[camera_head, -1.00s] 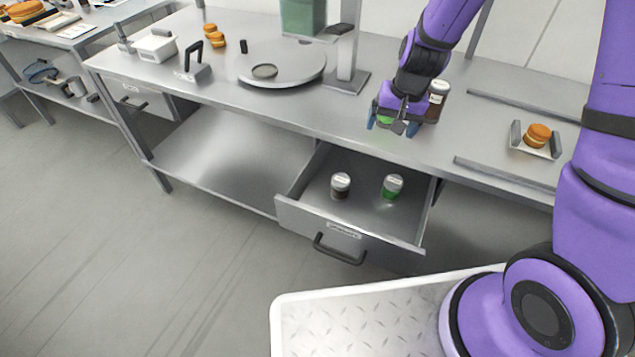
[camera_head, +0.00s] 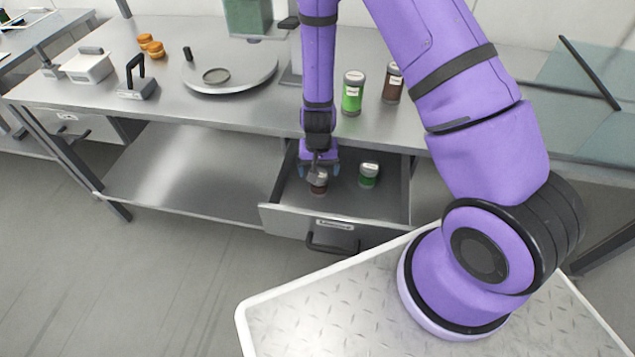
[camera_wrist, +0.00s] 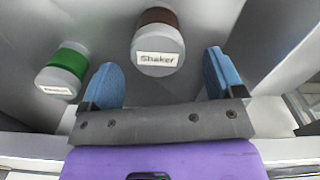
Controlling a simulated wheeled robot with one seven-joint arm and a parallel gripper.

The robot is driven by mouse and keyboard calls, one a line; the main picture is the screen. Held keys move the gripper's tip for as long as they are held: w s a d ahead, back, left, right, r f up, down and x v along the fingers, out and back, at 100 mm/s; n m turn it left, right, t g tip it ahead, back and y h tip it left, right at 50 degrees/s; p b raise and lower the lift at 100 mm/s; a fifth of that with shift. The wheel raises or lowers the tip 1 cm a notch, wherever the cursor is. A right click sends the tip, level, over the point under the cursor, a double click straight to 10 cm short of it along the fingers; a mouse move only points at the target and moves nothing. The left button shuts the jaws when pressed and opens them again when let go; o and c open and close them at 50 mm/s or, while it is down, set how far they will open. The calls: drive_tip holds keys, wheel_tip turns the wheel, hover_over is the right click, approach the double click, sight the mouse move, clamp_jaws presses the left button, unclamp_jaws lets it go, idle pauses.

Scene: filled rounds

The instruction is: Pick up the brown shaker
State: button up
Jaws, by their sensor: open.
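A brown shaker (camera_head: 320,188) with a pale lid stands in the open drawer (camera_head: 285,222), partly hidden by my gripper in the head view. In the wrist view the brown shaker (camera_wrist: 158,48) shows its pale top labelled "Shaker". My gripper (camera_head: 319,172) is low over the drawer, right at this shaker. In the wrist view my gripper (camera_wrist: 163,76) is open, its two blue fingers apart and empty. The shaker lies just beyond the fingertips, roughly centred between them. A second brown shaker (camera_head: 393,85) stands on the counter.
A green shaker (camera_head: 369,176) stands in the drawer to the right, also in the wrist view (camera_wrist: 63,70) at left. Another green shaker (camera_head: 352,98) is on the counter above. The drawer walls enclose the space closely. A round metal plate (camera_head: 250,75) sits on the counter.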

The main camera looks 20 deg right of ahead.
drive_tip(key=shift+s+f, duration=0.15)
drive_tip(key=shift+f, duration=1.45)
drive_tip(key=shift+s+f, duration=0.1)
drive_tip(key=shift+f, duration=1.5)
drive_tip(key=shift+c, duration=0.4)
drive_tip(key=c, duration=1)
